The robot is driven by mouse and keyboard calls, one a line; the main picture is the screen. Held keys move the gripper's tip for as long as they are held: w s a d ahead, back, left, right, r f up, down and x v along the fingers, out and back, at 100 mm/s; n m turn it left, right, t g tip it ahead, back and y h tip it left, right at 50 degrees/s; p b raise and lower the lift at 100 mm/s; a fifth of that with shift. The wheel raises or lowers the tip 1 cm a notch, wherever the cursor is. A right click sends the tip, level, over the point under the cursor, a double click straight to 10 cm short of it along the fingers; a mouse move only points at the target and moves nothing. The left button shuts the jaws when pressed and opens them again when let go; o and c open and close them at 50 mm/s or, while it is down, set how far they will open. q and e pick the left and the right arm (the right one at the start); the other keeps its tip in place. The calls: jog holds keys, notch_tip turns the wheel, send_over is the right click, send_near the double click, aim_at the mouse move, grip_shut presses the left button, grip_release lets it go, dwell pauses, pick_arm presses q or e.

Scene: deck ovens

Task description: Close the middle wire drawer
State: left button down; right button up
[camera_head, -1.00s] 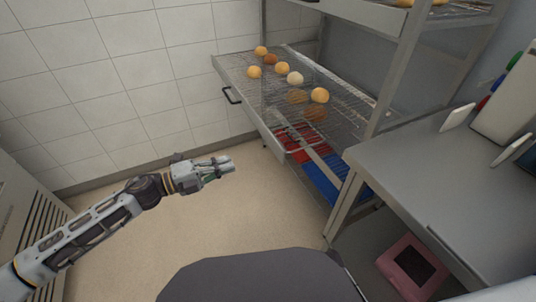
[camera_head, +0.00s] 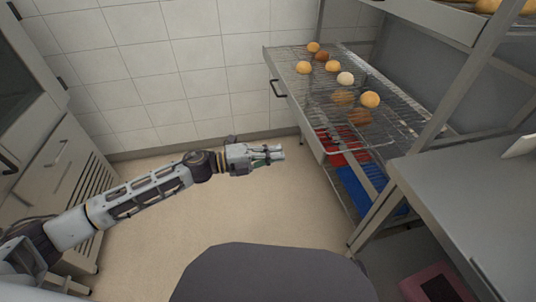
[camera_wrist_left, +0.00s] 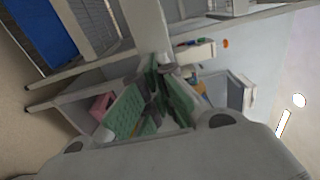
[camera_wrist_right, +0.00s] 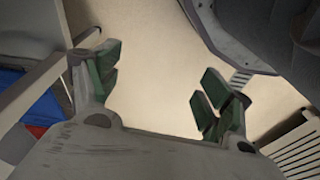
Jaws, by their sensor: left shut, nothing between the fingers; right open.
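The middle wire drawer (camera_head: 385,128) is pulled out from the metal rack in the head view, with several bread rolls (camera_head: 345,79) lying on it. Its black handle (camera_head: 277,88) is on the front edge, at the left. My left gripper (camera_head: 277,153) is shut and empty, in front of the drawer and apart from it, over the floor. The left wrist view shows its green-padded fingers (camera_wrist_left: 155,100) together. My right gripper (camera_wrist_right: 160,85) shows only in the right wrist view; it is open, with bare floor between its fingers.
A red tray (camera_head: 343,148) and a blue tray (camera_head: 370,190) sit below the drawer. A grey table (camera_head: 455,190) stands at the right, with a pink bin (camera_head: 435,285) under it. A cabinet (camera_head: 50,160) stands at the left. The floor (camera_head: 260,205) between is clear.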

pick_arm(q)
send_near(317, 147)
jog(key=x, duration=0.4)
jog(key=shift+w+d, duration=0.2)
jog(key=shift+d, duration=0.05)
jog(key=shift+w+d+b, duration=0.2)
jog(key=shift+d+b, duration=0.1)
jog(key=shift+d, duration=0.35)
jog(key=shift+w+d, duration=0.15)
jog(key=shift+d, duration=0.35)
pick_arm(e)
jog(key=shift+s+a+r, duration=0.1)
jog(key=shift+s+r, duration=0.05)
jog(key=shift+r, duration=0.35)
jog(key=shift+s+a+r, duration=0.1)
jog(key=shift+s+r, duration=0.05)
jog(key=shift+r, duration=0.3)
jog(key=shift+w+r, duration=0.2)
jog(key=shift+w, duration=0.2)
